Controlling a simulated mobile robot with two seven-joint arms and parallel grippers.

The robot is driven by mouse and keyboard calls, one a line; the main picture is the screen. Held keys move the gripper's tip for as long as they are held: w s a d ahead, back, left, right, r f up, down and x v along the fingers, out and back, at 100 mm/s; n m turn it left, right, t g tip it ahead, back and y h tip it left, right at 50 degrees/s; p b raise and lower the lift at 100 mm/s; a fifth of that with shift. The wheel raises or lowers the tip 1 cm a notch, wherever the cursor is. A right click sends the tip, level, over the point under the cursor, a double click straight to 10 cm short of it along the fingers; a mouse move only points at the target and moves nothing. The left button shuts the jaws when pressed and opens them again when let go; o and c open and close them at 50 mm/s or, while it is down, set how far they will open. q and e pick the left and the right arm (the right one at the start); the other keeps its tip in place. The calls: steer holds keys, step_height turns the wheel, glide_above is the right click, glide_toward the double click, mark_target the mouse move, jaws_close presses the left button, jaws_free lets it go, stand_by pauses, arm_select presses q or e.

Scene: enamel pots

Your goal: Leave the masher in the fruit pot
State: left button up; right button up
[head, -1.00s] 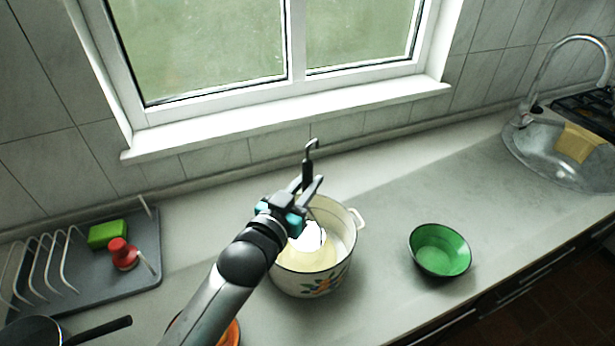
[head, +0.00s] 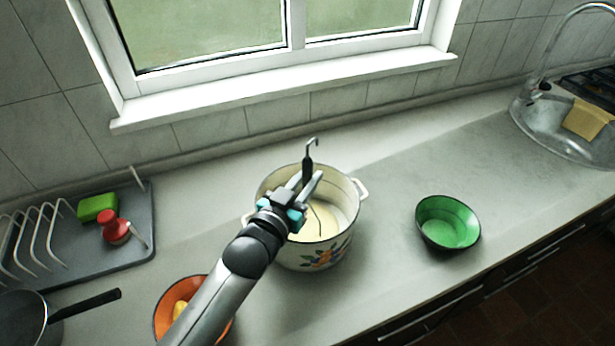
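The masher (head: 308,172) has a dark handle with a hook at its top. It stands roughly upright, its lower part inside a cream enamel pot (head: 335,246) with a coloured painted motif on its side. A thin wire of the masher shows inside the pot; I cannot make out its head or whether it touches the bottom. My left gripper (head: 307,187) is over the pot, its fingers closed around the masher's handle. My arm hides part of the pot's left side. My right gripper is not in view.
A green bowl (head: 448,224) stands right of the pot. An orange bowl (head: 163,308) with something yellow is partly behind my arm. A dish rack tray (head: 140,252) with a green sponge (head: 97,207) and a red-handled brush (head: 110,226), and a dark pan (head: 25,318), are left. The sink (head: 550,125) is far right.

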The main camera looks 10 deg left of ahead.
arm_select(q)
steer(key=o, duration=0.5)
steer(key=shift+s, duration=0.1)
steer(key=v, duration=1.5)
steer(key=shift+r, duration=0.1)
steer(key=shift+s, duration=0.1)
